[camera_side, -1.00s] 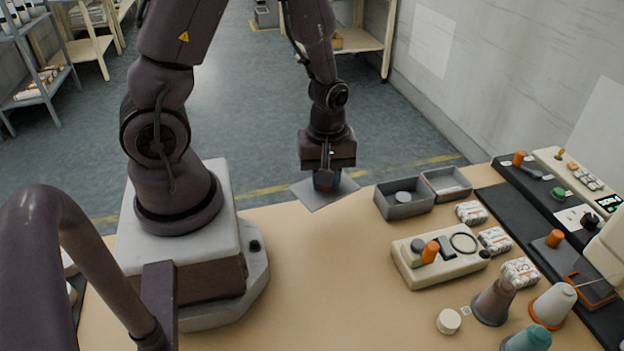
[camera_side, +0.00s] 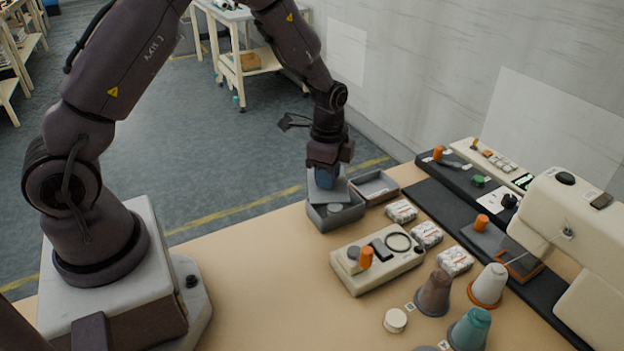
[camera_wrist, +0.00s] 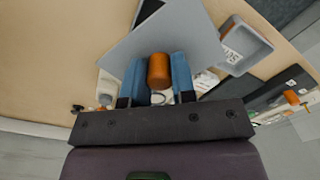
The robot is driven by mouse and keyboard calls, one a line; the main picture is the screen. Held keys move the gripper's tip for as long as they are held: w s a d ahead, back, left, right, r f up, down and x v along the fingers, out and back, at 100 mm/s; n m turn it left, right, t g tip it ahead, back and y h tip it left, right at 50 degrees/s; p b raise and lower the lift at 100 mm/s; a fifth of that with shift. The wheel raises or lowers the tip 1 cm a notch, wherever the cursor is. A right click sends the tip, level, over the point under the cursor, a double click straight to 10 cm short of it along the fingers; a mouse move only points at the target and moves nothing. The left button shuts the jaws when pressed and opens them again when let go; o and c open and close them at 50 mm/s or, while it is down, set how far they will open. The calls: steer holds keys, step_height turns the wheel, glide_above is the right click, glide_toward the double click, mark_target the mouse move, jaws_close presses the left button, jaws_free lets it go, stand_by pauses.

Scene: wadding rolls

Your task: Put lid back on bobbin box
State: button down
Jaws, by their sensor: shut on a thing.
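The bobbin box (camera_side: 343,219) is a dark grey open box with a pale round piece inside. The lid is over the back left part of the box, whose front part shows uncovered. I cannot tell whether the lid touches the rim. In the wrist view the plate hides most of the box.
A shallow grey tray (camera_side: 376,187) stands just right of the box, close to my gripper. A cream device (camera_side: 376,259) with an orange knob is in front. Wrapped packs (camera_side: 401,211), thread cones (camera_side: 435,294) and a sewing machine (camera_side: 580,225) fill the right. The table's front left is clear.

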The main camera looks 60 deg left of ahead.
mark_target(336, 187)
steer(key=m, duration=0.2)
steer(key=w+m, duration=0.1)
steer(key=m, duration=0.1)
steer(key=w+r+m, duration=0.1)
steer(key=m, duration=0.2)
steer(key=shift+w+r, duration=0.1)
steer(key=m, duration=0.3)
steer(key=shift+w+r, duration=0.1)
steer(key=shift+r, duration=0.1)
steer(key=m, duration=0.2)
steer(key=shift+m, duration=0.4)
steer(key=shift+f, duration=2.75)
steer(key=shift+f, duration=0.15)
steer(key=shift+c, duration=1.9)
jaws_free()
